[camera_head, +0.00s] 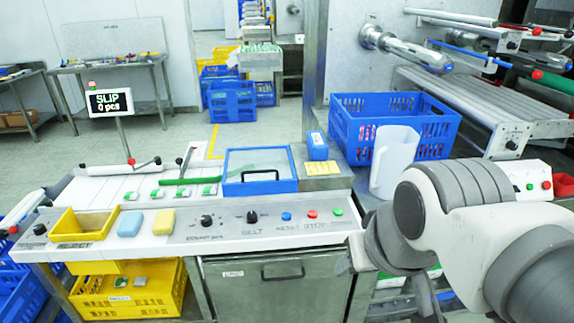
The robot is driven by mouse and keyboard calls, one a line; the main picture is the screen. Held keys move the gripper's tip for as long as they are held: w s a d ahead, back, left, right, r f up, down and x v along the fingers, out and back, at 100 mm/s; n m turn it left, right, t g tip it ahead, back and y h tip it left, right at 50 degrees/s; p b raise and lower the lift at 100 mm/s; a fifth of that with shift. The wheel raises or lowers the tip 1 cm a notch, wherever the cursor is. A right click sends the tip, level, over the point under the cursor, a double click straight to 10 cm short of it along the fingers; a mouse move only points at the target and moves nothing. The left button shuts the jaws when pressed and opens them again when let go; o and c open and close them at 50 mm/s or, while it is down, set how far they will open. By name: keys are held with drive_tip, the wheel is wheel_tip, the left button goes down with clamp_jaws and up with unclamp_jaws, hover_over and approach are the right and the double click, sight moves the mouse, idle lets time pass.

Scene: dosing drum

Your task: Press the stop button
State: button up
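The red stop button (312,214) is a small round cap on the sloped grey control panel (222,232). It sits between a blue button (286,216), labelled as reset, and a green button (338,211). The small lettering under the red and green buttons is hard to read. My arm comes in from the right. My gripper (425,297) is low at its end, to the right of and below the buttons, apart from the red one. My own arm links partly hide it, and its finger opening is not clear.
Left of the buttons are two dark knobs (252,216), sponges (130,223) and a yellow tray (84,224). Behind stand a blue-framed box (259,187), a blue crate (438,128) and a white jug (394,160). A sign (110,102) reads "SLIP 0 pcs".

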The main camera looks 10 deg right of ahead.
clamp_jaws()
idle(1.6)
